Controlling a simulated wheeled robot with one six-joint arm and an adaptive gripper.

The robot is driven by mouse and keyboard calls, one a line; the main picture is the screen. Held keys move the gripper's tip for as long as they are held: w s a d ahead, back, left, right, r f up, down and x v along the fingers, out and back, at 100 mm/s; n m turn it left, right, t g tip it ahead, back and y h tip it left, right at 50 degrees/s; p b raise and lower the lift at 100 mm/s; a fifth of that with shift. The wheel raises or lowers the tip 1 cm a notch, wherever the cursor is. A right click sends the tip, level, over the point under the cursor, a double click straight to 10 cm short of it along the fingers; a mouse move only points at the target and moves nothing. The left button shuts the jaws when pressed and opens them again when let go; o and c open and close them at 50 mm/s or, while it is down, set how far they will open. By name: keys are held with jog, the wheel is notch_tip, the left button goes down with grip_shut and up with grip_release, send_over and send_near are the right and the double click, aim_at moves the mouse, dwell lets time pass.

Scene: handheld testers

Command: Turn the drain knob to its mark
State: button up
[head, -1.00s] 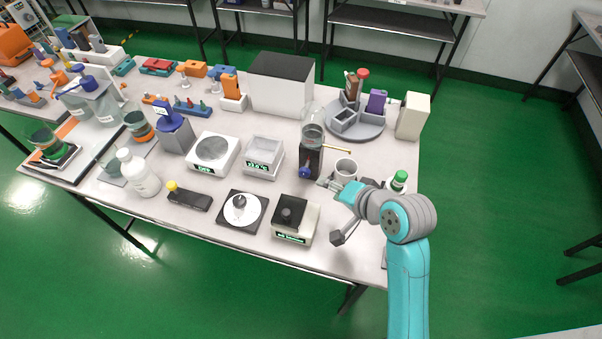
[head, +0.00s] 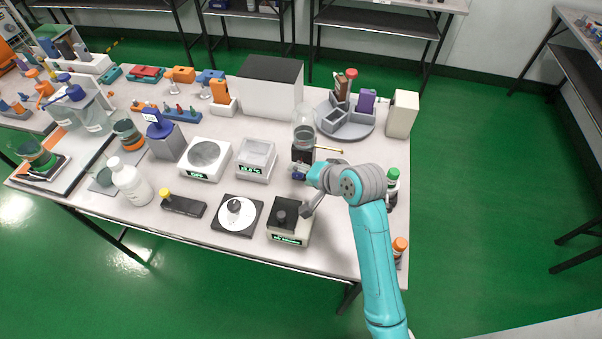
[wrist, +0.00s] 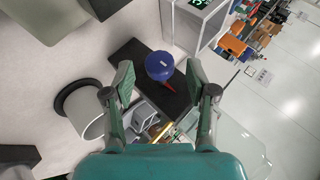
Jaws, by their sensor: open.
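The blue drain knob (head: 298,172) sits on the front of a black block (head: 302,155) below a clear vessel (head: 304,132) holding liquid. In the wrist view the round knob (wrist: 159,66) bears a small pale line, and a red pointed mark (wrist: 165,77) shows at its edge, on the black block (wrist: 135,54). My gripper (wrist: 159,75) is open, one finger on each side of the knob in this view, with gaps between. I cannot tell how far the fingertips reach along the knob. In the head view my gripper (head: 308,172) is right beside the knob and partly covers it.
A pale cup with a dark rim (wrist: 85,108) stands close to one finger. A scale with a black top (head: 290,222) is in front, and a white display box (head: 256,160) is left. A bottle with a green cap (head: 392,188) stands right. A yellow rod (head: 329,149) sticks out near the block.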

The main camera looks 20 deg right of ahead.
jog(key=shift+w+a+f, duration=0.15)
jog(key=shift+w+f, duration=0.25)
jog(key=shift+w, duration=0.05)
grip_shut()
jog(key=shift+f+t+y, duration=0.1)
jog(key=shift+t+y, duration=0.2)
jog(key=shift+s+f+m+t+y, duration=0.15)
jog(key=shift+m+t+y, duration=0.15)
jog(key=shift+t+y, duration=0.25)
jog(key=shift+d+f+m+t+y, duration=0.2)
jog(key=shift+m+t+y, duration=0.3)
jog(key=shift+t+y, duration=0.55)
